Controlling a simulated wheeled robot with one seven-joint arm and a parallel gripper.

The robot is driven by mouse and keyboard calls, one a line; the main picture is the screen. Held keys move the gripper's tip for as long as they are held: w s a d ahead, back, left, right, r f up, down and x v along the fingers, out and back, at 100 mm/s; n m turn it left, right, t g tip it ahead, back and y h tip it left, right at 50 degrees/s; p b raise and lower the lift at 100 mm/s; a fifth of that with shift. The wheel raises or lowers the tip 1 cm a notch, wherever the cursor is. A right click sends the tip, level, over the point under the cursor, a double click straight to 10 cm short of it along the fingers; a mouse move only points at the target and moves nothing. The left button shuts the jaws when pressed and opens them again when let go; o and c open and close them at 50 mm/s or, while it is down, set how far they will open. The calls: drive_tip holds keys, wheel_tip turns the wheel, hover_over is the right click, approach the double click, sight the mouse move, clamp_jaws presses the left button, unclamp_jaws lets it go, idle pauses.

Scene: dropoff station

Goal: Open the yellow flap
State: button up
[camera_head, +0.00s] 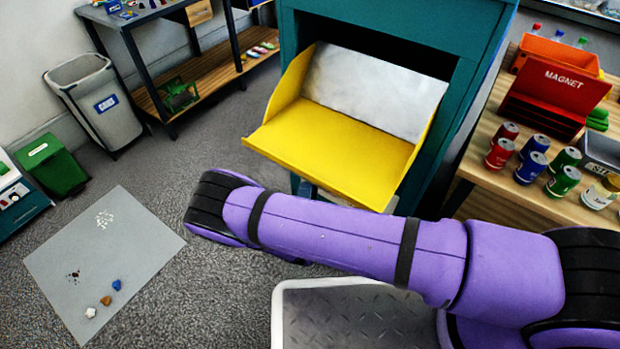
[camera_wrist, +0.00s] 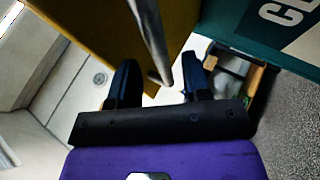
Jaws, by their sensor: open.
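The yellow flap (camera_head: 330,142) on the teal cabinet (camera_head: 405,30) is tilted outward, and its yellow side walls and a pale inner panel (camera_head: 370,88) show. In the wrist view the flap's yellow face (camera_wrist: 100,30) fills the upper left. A grey metal bar (camera_wrist: 152,35) runs along it. My gripper (camera_wrist: 160,78) is open, with its two dark fingers apart and the lower end of the bar between them in the picture. I cannot tell whether a finger touches the bar. In the head view the gripper is mostly hidden below the flap, behind my purple arm.
A wooden table (camera_head: 480,190) with several cans, a red magnet box (camera_head: 553,95) and an orange bin stands close on the right. A shelf unit (camera_head: 200,75), a grey bin (camera_head: 95,105) and a green bin (camera_head: 52,165) stand left. Floor left of the cabinet is mostly clear around a grey mat (camera_head: 140,235).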

drive_tip(key=shift+x, duration=1.8)
clamp_jaws()
